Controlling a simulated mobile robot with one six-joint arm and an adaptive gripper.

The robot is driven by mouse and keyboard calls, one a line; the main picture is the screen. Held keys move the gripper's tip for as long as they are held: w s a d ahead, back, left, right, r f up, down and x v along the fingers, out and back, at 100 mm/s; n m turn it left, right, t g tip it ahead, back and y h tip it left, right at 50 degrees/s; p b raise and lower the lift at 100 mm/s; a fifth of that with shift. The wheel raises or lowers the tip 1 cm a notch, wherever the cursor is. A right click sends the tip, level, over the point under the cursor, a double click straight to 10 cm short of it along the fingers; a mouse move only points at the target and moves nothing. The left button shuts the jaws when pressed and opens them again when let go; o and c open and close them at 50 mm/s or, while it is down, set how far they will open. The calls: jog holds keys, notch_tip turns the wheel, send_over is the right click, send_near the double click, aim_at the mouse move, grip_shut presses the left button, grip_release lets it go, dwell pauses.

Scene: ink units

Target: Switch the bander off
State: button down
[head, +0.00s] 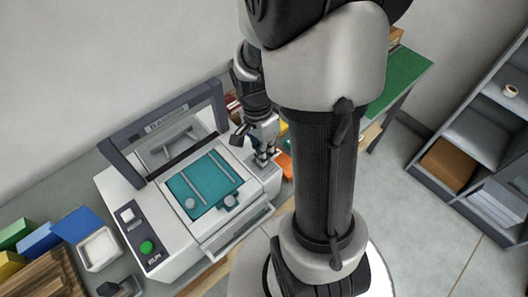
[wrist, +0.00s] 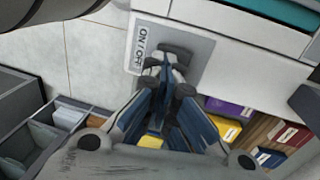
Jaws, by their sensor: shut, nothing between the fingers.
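The bander (head: 165,215) is a white bench machine with a dark hooped frame, a teal plate and a green RUN button (head: 147,247). My gripper (head: 264,160) is over its right end. In the wrist view, a grey plate (wrist: 200,47) on the bander's white face carries an ON / OFF label (wrist: 141,48). My gripper (wrist: 168,62) is shut and empty, its tips in front of this plate, close to or touching it. The tips cover the middle of the plate, so the switch's position cannot be told.
Coloured boxes (wrist: 225,130) lie below the plate in the wrist view. A white tray (head: 98,250) and blue and green blocks stand left of the bander. A shelf unit (head: 480,135) stands at the right, with clear floor before it.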

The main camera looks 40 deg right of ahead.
jog(key=shift+s+a+f, duration=0.15)
jog(key=shift+s+f, duration=0.2)
jog(key=shift+s, duration=0.2)
jog(key=shift+w, duration=0.65)
jog(key=shift+w+r+p, duration=0.15)
jog(key=shift+r+p, duration=0.25)
notch_tip(320, 180, up, 14)
jog(key=p, duration=0.5)
jog(key=shift+s, duration=0.2)
